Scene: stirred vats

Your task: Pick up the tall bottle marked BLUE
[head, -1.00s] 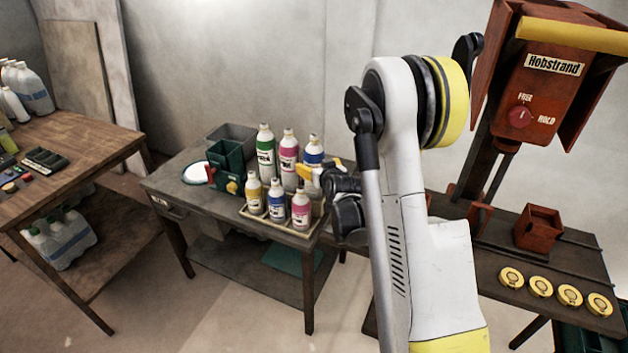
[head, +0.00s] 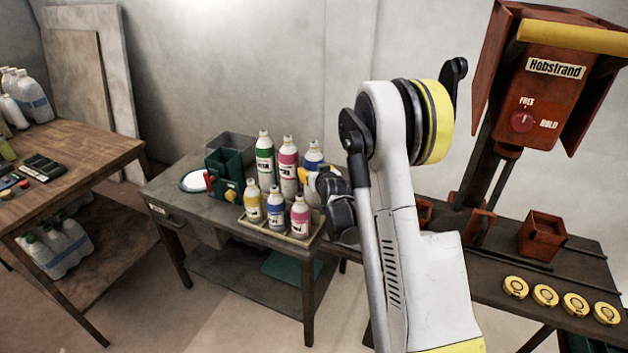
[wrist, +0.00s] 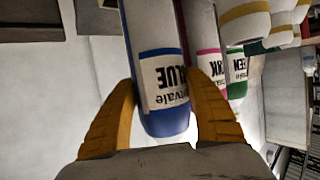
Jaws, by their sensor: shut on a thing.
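The tall bottle marked BLUE (head: 313,156) stands at the back right of the bottle tray (head: 277,237) in the head view, partly hidden by my gripper (head: 307,174). In the wrist view the BLUE bottle (wrist: 160,60) lies between the two yellow fingers of my gripper (wrist: 160,85), which is shut on it. Its label reads upside down there. The tall pink bottle (head: 288,168) and the tall green bottle (head: 265,160) stand to its left. I cannot tell whether the BLUE bottle is clear of the tray.
Short yellow (head: 253,204), blue (head: 276,210) and pink (head: 300,215) bottles stand in the tray's front row. A green bin (head: 229,170) and a white round dish (head: 194,181) are to the left. A red Hobstrand press (head: 540,95) stands at the right.

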